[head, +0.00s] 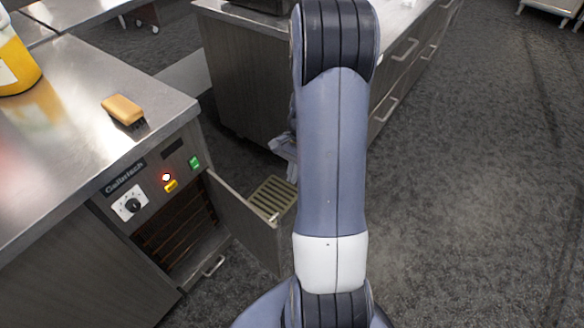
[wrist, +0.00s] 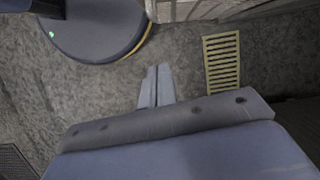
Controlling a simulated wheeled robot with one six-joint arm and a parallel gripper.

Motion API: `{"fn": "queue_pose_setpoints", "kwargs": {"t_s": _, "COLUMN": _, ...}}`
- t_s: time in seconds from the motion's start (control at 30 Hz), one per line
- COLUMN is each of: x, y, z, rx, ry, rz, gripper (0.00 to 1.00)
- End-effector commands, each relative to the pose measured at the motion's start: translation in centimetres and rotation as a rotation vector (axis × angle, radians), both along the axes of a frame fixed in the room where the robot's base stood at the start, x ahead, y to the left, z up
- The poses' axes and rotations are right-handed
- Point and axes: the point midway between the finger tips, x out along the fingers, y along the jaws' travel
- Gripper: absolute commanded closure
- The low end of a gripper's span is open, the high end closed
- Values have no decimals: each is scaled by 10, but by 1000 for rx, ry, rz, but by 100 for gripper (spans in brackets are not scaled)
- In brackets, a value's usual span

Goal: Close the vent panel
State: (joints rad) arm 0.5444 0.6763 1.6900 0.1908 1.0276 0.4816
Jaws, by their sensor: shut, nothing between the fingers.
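The vent panel (head: 243,222) is a grey door hinged at the right side of the slatted opening (head: 175,238) in the cabinet at the left. It stands swung open, out into the aisle. My gripper (head: 283,147) is partly hidden behind my arm in the head view, above and beyond the panel, apart from it as far as I can see. In the wrist view my gripper (wrist: 157,72) has its fingers together with nothing between them.
A yellowish slatted grille (head: 273,197) shows just beyond the panel and also in the wrist view (wrist: 222,62). The steel counter (head: 60,140) carries a sponge-like brush (head: 123,108) and a yellow container (head: 15,65). A drawer cabinet (head: 245,75) stands behind. Floor at right is clear.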

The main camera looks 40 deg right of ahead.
Motion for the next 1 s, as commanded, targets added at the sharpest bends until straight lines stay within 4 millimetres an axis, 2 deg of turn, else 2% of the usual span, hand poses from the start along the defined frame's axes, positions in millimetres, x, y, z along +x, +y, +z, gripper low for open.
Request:
{"fn": "queue_pose_setpoints", "kwargs": {"t_s": 0.03, "x": -2, "y": 4, "z": -13, "rx": 3, "ry": 5, "rz": 1, "gripper": 100}}
{"fn": "queue_pose_setpoints", "kwargs": {"t_s": 0.1, "x": -4, "y": 8, "z": -28, "rx": 4, "ry": 4, "rz": 1, "gripper": 100}}
{"fn": "queue_pose_setpoints", "kwargs": {"t_s": 0.27, "x": -8, "y": 17, "z": -59, "rx": 3, "ry": 4, "rz": 3, "gripper": 100}}
{"fn": "queue_pose_setpoints", "kwargs": {"t_s": 0.4, "x": -16, "y": 37, "z": -60, "rx": 1, "ry": 0, "rz": 4, "gripper": 100}}
{"fn": "queue_pose_setpoints", "kwargs": {"t_s": 0.57, "x": -22, "y": 49, "z": -63, "rx": 0, "ry": -1, "rz": 3, "gripper": 100}}
{"fn": "queue_pose_setpoints", "kwargs": {"t_s": 1.0, "x": -23, "y": 52, "z": -64, "rx": 0, "ry": -2, "rz": 1, "gripper": 100}}
